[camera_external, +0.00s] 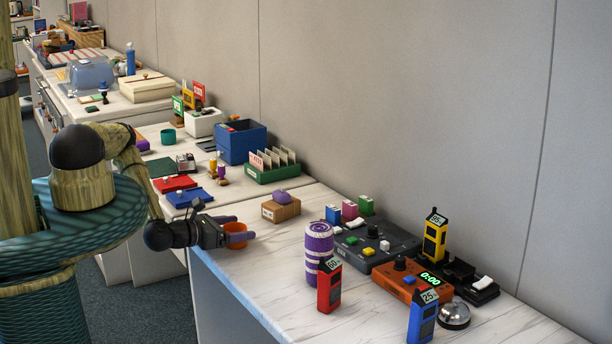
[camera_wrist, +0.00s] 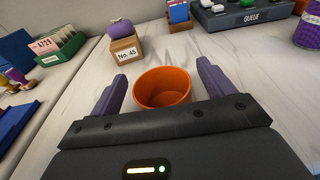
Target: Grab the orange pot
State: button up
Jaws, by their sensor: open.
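The orange pot (camera_external: 236,236) stands upright on the white marbled counter near its left edge in the external view. It is an open, empty-looking round cup, also in the wrist view (camera_wrist: 163,88). My gripper (camera_external: 240,228) is open, with its two purple fingers apart. In the wrist view my gripper (camera_wrist: 162,85) has one finger on each side of the pot, with a visible gap to the right finger and a smaller gap to the left one. Whether either finger touches the pot is hard to tell.
A cardboard box (camera_external: 280,208) labelled No. 45 with a purple item on top stands just beyond the pot. A purple striped cylinder (camera_external: 319,250), a red handheld device (camera_external: 329,286) and a dark console (camera_external: 378,242) stand to the right. Bare counter surrounds the pot.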

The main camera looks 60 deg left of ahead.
dwell(0.4)
jog(key=c, duration=1.1)
jog(key=shift+o, duration=0.2)
notch_tip(320, 180, up, 10)
jog(key=p, duration=0.4)
